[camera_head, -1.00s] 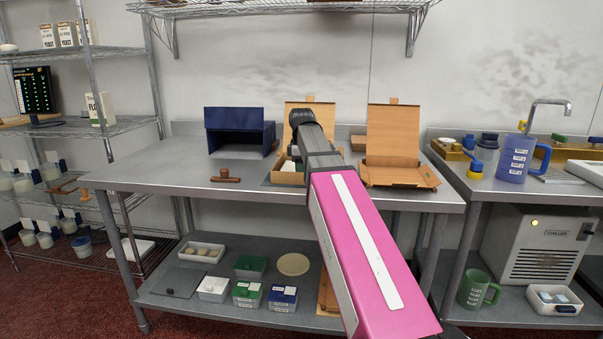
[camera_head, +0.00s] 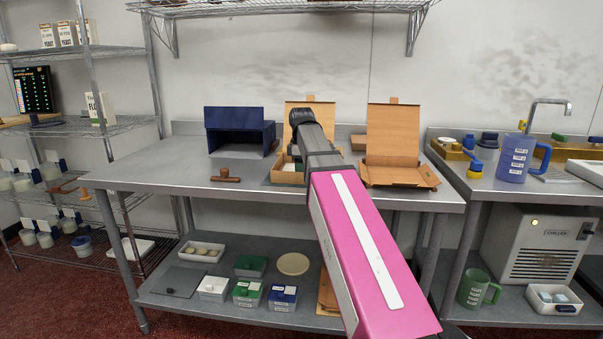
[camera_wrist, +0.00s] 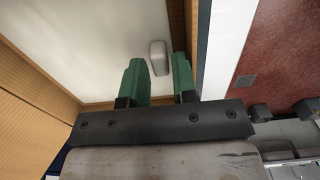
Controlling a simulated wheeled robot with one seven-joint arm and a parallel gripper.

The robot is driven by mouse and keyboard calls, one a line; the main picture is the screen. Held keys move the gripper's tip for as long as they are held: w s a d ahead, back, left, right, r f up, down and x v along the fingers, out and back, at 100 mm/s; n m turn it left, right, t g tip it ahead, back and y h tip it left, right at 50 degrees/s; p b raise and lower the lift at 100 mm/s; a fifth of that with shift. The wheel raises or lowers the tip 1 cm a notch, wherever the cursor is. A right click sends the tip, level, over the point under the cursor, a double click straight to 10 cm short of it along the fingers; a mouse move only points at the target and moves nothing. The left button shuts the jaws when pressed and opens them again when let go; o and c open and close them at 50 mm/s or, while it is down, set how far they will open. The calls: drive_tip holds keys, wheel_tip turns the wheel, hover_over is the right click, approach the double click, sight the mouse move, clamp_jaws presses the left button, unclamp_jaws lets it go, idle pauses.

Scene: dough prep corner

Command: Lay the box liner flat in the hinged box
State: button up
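An open hinged cardboard box (camera_head: 285,177) stands on the steel table, its lid (camera_head: 297,108) raised at the back. My arm hides much of it. In the wrist view, the white liner (camera_wrist: 110,30) lies inside the box between its brown walls (camera_wrist: 38,100) and looks flat, though part is out of view. A small pale grip tab (camera_wrist: 159,58) stands out from the liner. My gripper (camera_wrist: 158,72) is over the box with its two green fingers apart, one on each side of the tab. I see a gap beside the tab, so it is not clamped.
A second open cardboard box (camera_head: 400,177) stands to the right. A blue open-fronted box (camera_head: 238,132) and a brown wooden-handled tool (camera_head: 226,175) are to the left. The table's left part (camera_head: 150,175) is clear. A lower shelf (camera_head: 215,308) holds several small tubs.

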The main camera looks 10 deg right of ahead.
wheel_tip(320, 180, up, 11)
idle(0.4)
